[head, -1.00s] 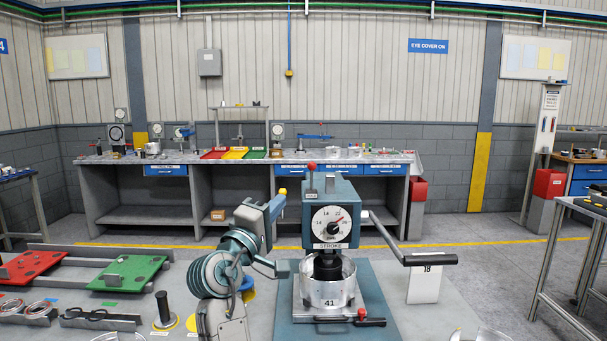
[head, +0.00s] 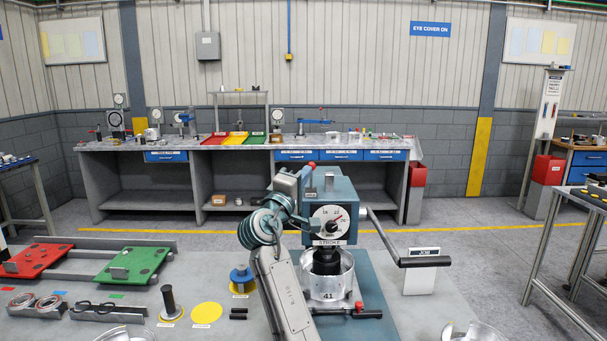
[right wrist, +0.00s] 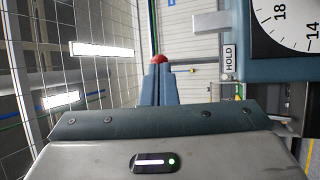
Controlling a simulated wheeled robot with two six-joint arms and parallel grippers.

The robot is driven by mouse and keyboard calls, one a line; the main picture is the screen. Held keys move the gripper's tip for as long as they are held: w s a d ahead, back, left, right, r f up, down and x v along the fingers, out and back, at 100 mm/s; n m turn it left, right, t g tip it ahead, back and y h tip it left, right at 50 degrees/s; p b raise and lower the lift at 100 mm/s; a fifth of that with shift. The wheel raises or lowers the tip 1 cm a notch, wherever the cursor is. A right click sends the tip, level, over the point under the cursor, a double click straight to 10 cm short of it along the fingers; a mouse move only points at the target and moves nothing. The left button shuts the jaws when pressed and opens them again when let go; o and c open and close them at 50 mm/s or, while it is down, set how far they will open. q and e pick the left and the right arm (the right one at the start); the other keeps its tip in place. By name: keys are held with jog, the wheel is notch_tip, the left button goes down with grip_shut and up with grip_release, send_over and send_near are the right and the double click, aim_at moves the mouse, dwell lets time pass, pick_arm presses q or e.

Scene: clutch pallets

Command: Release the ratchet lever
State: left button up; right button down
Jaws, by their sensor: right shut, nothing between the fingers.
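The teal press (head: 345,190) stands at the middle, with a round STROKE dial (head: 331,220) on its front. A short lever with a red knob (head: 312,166) stands at its upper left; the knob also shows in the right wrist view (right wrist: 159,59). A HOLD label (right wrist: 229,60) is on the press beside it. My right gripper (head: 303,178) is at the press's upper left, close to this lever. Its blue fingers (right wrist: 158,82) are together and empty, with the knob showing just past their tips. I cannot tell whether they touch. My left gripper is out of view.
A long handle with a black grip (head: 425,261) sticks out right of the press. Below the ram is a metal pot (head: 340,284) marked 41, with a red-knobbed clamp (head: 362,314) in front. Red (head: 35,260) and green (head: 132,264) pallets lie left.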

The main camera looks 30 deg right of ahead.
jog(key=shift+w+d+r+n+g+y+p, duration=0.15)
jog(key=shift+w+d+r+n+y+p, duration=0.25)
jog(key=shift+p, duration=0.6)
jog(key=shift+w+d+r+n+g+y+p, duration=0.2)
jog(key=shift+w+d+r+y+p, duration=0.2)
jog(key=shift+w+p, duration=0.5)
jog(key=shift+w+d+r+n+g+y+p, duration=0.2)
jog(key=shift+w+r+y+p, duration=0.25)
jog(key=shift+p, duration=0.65)
jog(key=shift+w+d, duration=0.15)
jog(key=shift+w, duration=0.05)
jog(key=shift+r, duration=0.15)
